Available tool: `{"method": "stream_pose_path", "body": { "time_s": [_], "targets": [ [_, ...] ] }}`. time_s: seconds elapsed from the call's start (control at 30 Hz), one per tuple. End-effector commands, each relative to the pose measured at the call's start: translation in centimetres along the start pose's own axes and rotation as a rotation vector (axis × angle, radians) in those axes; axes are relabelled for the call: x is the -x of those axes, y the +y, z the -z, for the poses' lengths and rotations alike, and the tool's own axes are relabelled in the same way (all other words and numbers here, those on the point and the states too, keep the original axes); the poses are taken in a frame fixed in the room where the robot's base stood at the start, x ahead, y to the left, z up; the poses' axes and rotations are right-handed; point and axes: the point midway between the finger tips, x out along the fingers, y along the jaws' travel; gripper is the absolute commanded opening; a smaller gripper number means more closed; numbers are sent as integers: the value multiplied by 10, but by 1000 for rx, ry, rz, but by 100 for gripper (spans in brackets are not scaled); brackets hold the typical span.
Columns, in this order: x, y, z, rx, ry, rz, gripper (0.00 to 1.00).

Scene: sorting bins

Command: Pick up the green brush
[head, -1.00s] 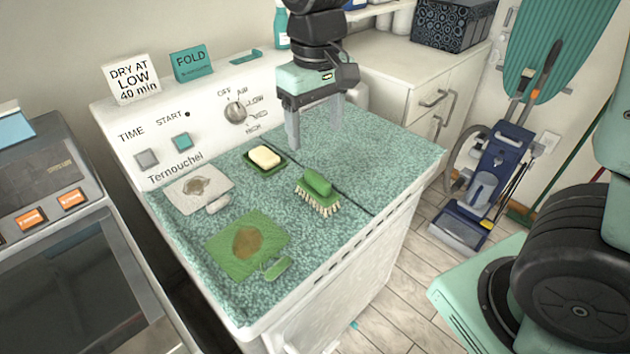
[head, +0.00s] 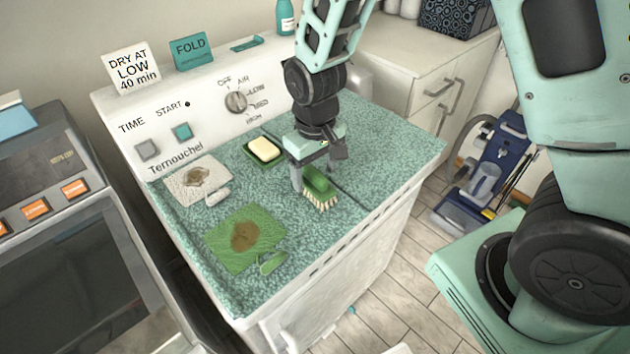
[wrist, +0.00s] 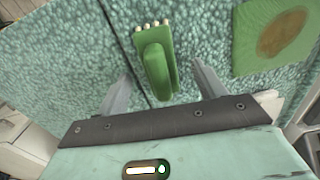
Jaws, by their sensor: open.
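The green brush (head: 317,181) with pale bristles lies on the teal speckled top of the white machine in the head view. In the wrist view the brush (wrist: 157,62) shows between and slightly ahead of my fingers, its bristle ends at the top. My gripper (head: 311,180) points down just over the brush, with one finger on its left side; the arm partly hides the other. In the wrist view my gripper (wrist: 160,82) is open, with a finger on either side of the brush and a visible gap to each. I cannot tell how far the fingertips are above the top.
A soap bar (head: 265,149) in a green dish stands behind the brush to the left. A stained green cloth (head: 222,240) and a stained pale cloth (head: 184,190) lie to the left. The machine top (head: 385,140) is clear to the right.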

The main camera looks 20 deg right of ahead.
Motion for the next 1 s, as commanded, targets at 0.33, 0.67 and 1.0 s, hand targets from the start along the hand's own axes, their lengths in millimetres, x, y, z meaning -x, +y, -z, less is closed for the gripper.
{"method": "stream_pose_path", "body": {
  "time_s": [0.33,0.67,1.0],
  "targets": [
    [-31,1,1,0,0,1,70],
    [-32,1,2,0,1,0,39],
    [-31,1,2,0,1,0,19]
  ]
}}
